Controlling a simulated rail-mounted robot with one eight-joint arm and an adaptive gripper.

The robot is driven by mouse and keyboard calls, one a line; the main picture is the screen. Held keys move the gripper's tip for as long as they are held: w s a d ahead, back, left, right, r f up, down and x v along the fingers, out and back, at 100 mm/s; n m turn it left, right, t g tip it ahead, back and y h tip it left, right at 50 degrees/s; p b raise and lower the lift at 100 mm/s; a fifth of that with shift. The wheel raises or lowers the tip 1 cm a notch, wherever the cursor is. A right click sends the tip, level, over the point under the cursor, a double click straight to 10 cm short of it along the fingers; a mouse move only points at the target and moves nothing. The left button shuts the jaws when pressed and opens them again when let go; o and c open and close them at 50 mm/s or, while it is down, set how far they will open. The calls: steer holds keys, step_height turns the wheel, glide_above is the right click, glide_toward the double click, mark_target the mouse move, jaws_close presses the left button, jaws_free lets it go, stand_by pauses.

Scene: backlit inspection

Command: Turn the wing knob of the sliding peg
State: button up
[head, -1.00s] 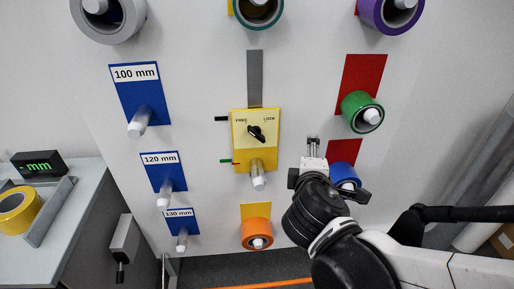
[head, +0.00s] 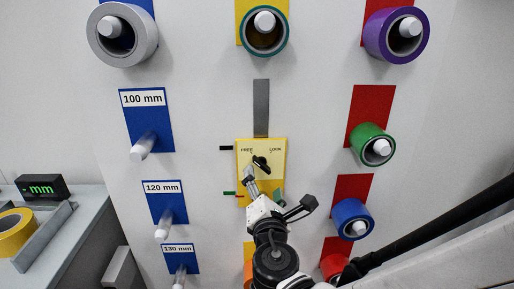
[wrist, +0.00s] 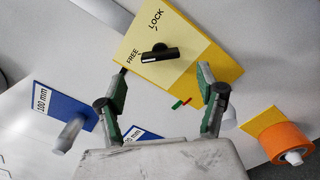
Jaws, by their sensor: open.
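The black wing knob (head: 261,163) sits on a yellow plate (head: 278,150) marked FREE on the left and LOCK on the right. In the wrist view the knob (wrist: 160,53) lies ahead of the fingertips, between and beyond them. My gripper (wrist: 163,72) is open and empty, with a finger on each side of the plate's lower part. In the head view my gripper (head: 250,180) is just below the knob and hides the lower plate and the sliding peg. I cannot tell whether a finger touches the knob.
A grey vertical strip (head: 261,107) runs above the plate. Blue label plates with white-tipped pegs stand at left, such as the 100 mm peg (head: 144,147). Green (head: 372,145) and blue (head: 351,219) tape rolls hang at right. An orange roll (wrist: 288,140) hangs below the plate.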

mark_target(262, 168)
steer(key=w, duration=0.7)
steer(key=shift+w+a+b, duration=0.15)
steer(key=shift+w+b, duration=0.1)
steer(key=shift+b, duration=0.05)
steer(key=c, duration=1.2)
steer(key=shift+o, duration=0.2)
